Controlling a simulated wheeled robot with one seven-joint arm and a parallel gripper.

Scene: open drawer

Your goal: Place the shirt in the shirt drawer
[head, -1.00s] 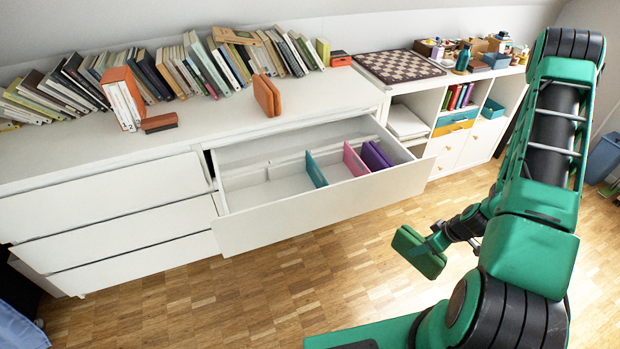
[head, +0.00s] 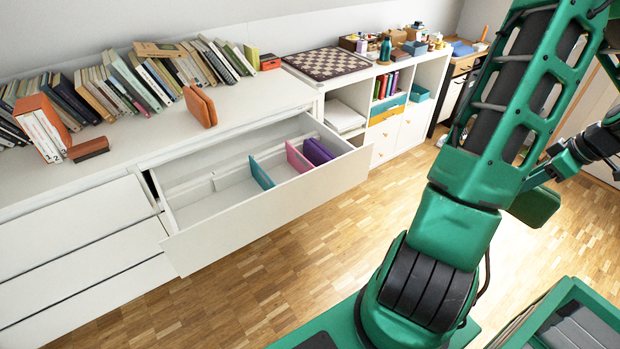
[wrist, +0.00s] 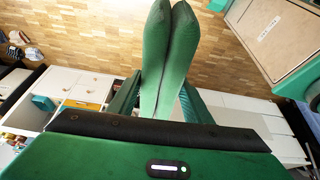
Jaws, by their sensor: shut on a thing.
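My gripper (wrist: 160,102) is shut on a folded dark green shirt (wrist: 168,50), which sticks out beyond the fingers in the wrist view. In the head view the shirt (head: 535,207) hangs above the floor at the right, partly behind my arm and well apart from the drawer. The open white drawer (head: 265,215) is pulled out of the long white dresser at the centre. Inside it stand a teal piece (head: 261,174), a pink piece (head: 298,157) and purple pieces (head: 318,152). The left part of the drawer looks empty.
The dresser top (head: 110,180) carries a row of books, an orange upright piece (head: 199,106) and a brown block (head: 88,149). A white shelf unit to the right bears a chessboard (head: 327,63) and small items. Open wooden floor (head: 240,290) lies before the drawer.

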